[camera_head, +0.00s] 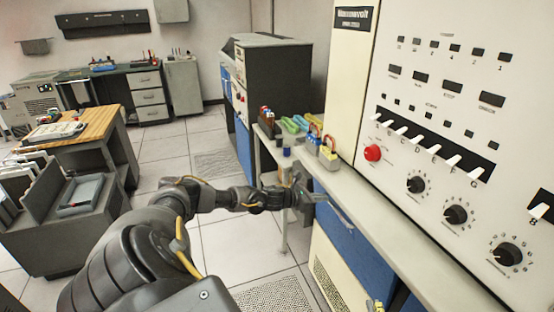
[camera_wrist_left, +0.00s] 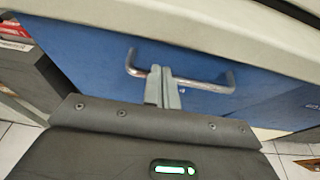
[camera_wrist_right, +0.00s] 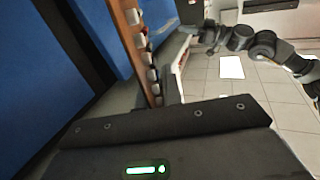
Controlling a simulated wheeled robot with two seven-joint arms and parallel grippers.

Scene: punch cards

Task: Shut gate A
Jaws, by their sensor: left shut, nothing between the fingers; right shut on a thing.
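A blue panel (camera_head: 350,240) with a metal bar handle (camera_head: 336,212) is below the pale shelf in the head view. The left wrist view shows the same blue panel (camera_wrist_left: 100,55) and handle (camera_wrist_left: 205,86) close up. My left gripper (camera_wrist_left: 163,78) is shut and empty, with its fingertips at the middle of the handle; I cannot tell whether they touch it. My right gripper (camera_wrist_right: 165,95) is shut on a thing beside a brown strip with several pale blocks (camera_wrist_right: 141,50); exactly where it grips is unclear. I see no label reading gate A.
The white console (camera_head: 450,100) with switches and knobs rises above the shelf (camera_head: 420,255). Padlocks (camera_head: 328,152) and small coloured items stand at the shelf's far end. A wooden desk (camera_head: 85,130) and grey cabinet are left. Tiled floor (camera_head: 225,240) is open below my left arm.

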